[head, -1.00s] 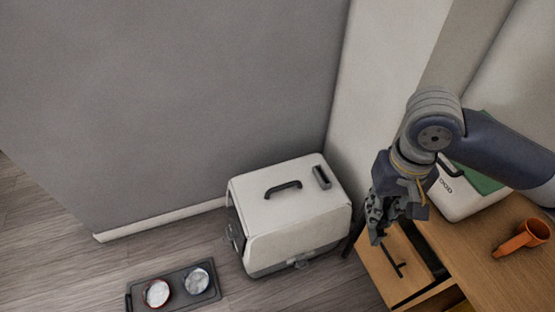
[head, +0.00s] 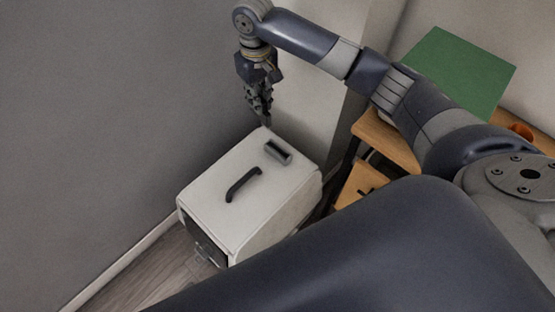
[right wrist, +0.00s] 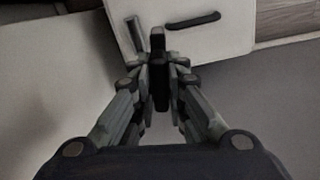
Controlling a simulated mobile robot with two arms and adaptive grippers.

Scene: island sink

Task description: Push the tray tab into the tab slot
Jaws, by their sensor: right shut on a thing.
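My right gripper (head: 262,105) points down above the back corner of the white pet carrier (head: 225,190). In the right wrist view its fingers (right wrist: 160,85) are closed around a small dark piece (right wrist: 158,42) that sticks out past the tips; I cannot tell if this is the tray tab. The carrier top has a dark rectangular fitting (head: 278,152), which looks like a slot. It also shows in the right wrist view (right wrist: 137,35), just left of the held piece. The piece looks apart from it. The tray is not in view now. My left gripper is not in view.
A black handle (head: 243,184) stands up on the carrier top. A grey wall (head: 90,120) is close behind the carrier. My arm covers the lower right.

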